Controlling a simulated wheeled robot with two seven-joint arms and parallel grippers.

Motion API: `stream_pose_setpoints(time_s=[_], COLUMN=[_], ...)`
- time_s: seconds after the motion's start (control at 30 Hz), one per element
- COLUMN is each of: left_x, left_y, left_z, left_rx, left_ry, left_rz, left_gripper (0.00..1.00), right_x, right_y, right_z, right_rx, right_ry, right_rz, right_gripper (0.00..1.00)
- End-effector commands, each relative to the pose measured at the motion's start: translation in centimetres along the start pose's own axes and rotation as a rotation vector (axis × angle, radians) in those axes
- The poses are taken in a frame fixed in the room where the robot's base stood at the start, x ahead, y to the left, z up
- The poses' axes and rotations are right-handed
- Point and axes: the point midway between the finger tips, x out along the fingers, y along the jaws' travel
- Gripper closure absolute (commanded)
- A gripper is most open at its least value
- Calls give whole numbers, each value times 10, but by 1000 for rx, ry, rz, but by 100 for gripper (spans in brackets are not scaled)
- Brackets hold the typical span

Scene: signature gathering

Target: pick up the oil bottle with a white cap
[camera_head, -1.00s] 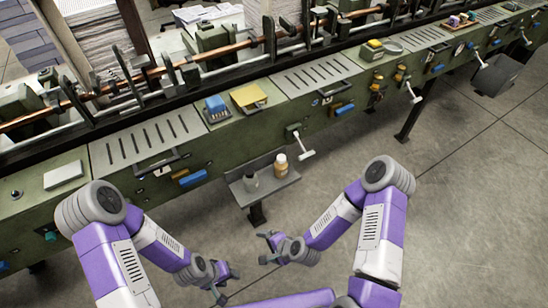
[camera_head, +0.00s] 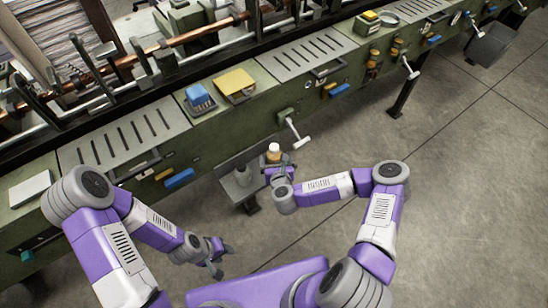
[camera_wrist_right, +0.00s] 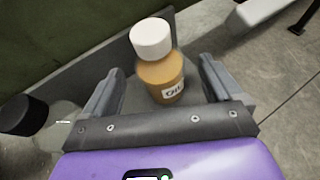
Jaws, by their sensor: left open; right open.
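The oil bottle (camera_wrist_right: 160,75) is amber with a white cap and a label, upright on a small grey shelf. In the head view its white cap (camera_head: 273,148) shows just beyond my right gripper (camera_head: 279,168). In the right wrist view my right gripper (camera_wrist_right: 158,85) is open, with one finger on each side of the bottle; I cannot tell whether they touch it. My left gripper (camera_head: 218,256) is open and empty over the floor, away from the shelf.
A clear bottle with a black cap (camera_wrist_right: 25,115) stands left of the oil bottle, also on the grey shelf (camera_head: 228,180). The green machine (camera_head: 225,135) rises behind the shelf. A white-handled lever (camera_head: 297,138) sticks out just right of the bottle. Open floor lies to the right.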

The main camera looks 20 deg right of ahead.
Motion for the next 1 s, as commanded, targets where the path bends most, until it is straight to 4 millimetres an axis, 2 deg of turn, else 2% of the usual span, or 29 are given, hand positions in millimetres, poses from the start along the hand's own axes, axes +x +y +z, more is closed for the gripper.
stream_pose_setpoints(time_s=[0.03, 0.2, 0.47, 0.57, 0.87, 1.0], left_x=[7, 12, 12, 12, 12, 12], left_y=[-3, -5, -4, -4, -4, -4], left_z=[0, 0, -1, -1, -1, -1], left_rx=[0, 0, 0, 0, 0, 0], left_ry=[0, 0, 0, 0, 0, 0], left_rz=[0, 0, 0, 0, 0, 0], left_gripper=[57, 57, 57, 57, 57, 57], right_x=[11, 30, 33, 33, 33, 33], right_y=[-1, 0, 0, 0, 0, 0], right_z=[-2, -1, 0, 0, 0, 0], right_rx=[-2, -3, -3, -3, -3, -3], right_ry=[-4, -1, 0, 0, 0, 0], right_rz=[-3, -1, 1, 1, 1, 1], right_gripper=[8, 8, 8, 20, 66, 66])
